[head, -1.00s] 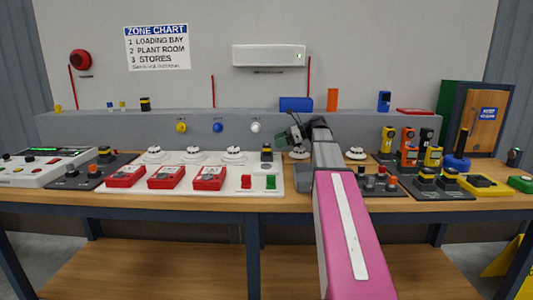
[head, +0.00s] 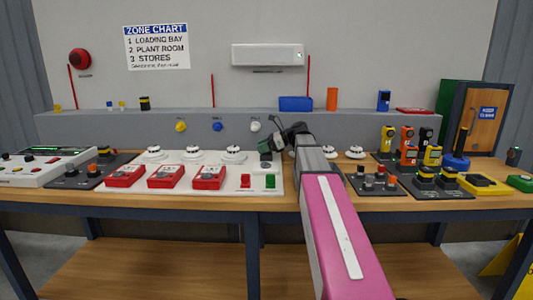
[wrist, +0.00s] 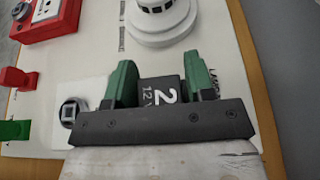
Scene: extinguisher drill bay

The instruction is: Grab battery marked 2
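The battery marked 2 (wrist: 165,92) is a dark block with a white "2" and "12 V" on it, seen in the wrist view. It stands on the white panel (wrist: 95,50). My gripper (wrist: 160,72) has its two green fingers on either side of the battery. The gap between fingers and battery is very small, and I cannot tell whether they press on it. In the head view my gripper (head: 268,148) is low over the panel's right end and hides most of the battery.
White round detectors (head: 233,153) stand along the panel's back, one close to my gripper in the wrist view (wrist: 160,18). Red call points (head: 209,177) and red and green switches (head: 258,181) are in front. More black-and-yellow units (head: 426,176) sit on a dark tray at right.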

